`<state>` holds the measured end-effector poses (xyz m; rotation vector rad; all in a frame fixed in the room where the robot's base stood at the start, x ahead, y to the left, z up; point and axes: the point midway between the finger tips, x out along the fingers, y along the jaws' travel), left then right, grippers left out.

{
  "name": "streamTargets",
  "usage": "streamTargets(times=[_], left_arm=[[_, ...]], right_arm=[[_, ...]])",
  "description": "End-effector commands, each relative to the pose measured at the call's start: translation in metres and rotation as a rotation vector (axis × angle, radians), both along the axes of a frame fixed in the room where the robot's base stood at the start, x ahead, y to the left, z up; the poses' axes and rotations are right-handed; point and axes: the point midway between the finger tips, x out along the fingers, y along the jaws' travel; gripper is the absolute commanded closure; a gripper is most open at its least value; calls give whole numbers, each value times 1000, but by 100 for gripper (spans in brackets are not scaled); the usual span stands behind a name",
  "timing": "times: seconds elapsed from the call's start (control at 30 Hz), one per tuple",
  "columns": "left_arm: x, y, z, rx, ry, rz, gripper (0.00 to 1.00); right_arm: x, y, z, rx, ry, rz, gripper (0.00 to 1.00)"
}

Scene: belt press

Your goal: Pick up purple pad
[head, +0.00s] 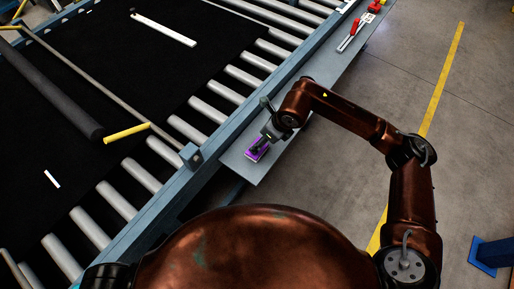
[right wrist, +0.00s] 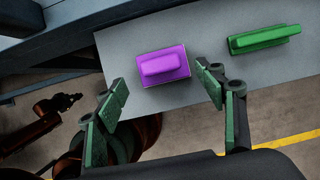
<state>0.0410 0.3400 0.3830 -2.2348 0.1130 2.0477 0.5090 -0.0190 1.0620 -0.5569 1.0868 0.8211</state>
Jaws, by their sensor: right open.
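The purple pad (right wrist: 163,66) lies flat on a grey shelf (right wrist: 122,52), a raised purple block on its top. It also shows in the head view (head: 252,155), partly covered by my right gripper (head: 264,143). In the right wrist view my right gripper (right wrist: 162,80) is open and empty, one finger on each side below the pad. The fingers look apart from the pad. A dark, small end of a copper arm (right wrist: 64,103), apparently my left gripper, shows at the left of that view. Its jaws are too small to read.
A green pad (right wrist: 264,39) lies on the shelf right of the purple one. A red and white tool (head: 354,35) lies on the shelf's far end. A blue conveyor frame (head: 232,124) with rollers and black belt runs along the shelf's left. Floor is open at right.

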Motion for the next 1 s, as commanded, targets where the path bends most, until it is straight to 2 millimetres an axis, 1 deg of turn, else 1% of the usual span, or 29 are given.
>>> streamTargets(times=[0.03,0.17,0.33,0.4,0.5,0.77,1.0], left_arm=[[0,0,1,0,0,0,100],[1,0,4,0,-1,0,100],[1,0,12,0,-2,0,100],[1,0,13,0,-3,1,100],[1,0,14,0,-3,1,100],[1,0,14,0,-2,1,100],[1,0,14,0,-2,1,100]], right_arm=[[0,2,-6,2,3,1,36],[3,6,-17,3,4,2,36],[10,13,-39,4,6,2,36],[13,16,-49,6,4,2,36],[15,18,-57,5,3,2,36],[16,19,-60,5,2,3,36],[16,19,-60,5,2,3,52]])
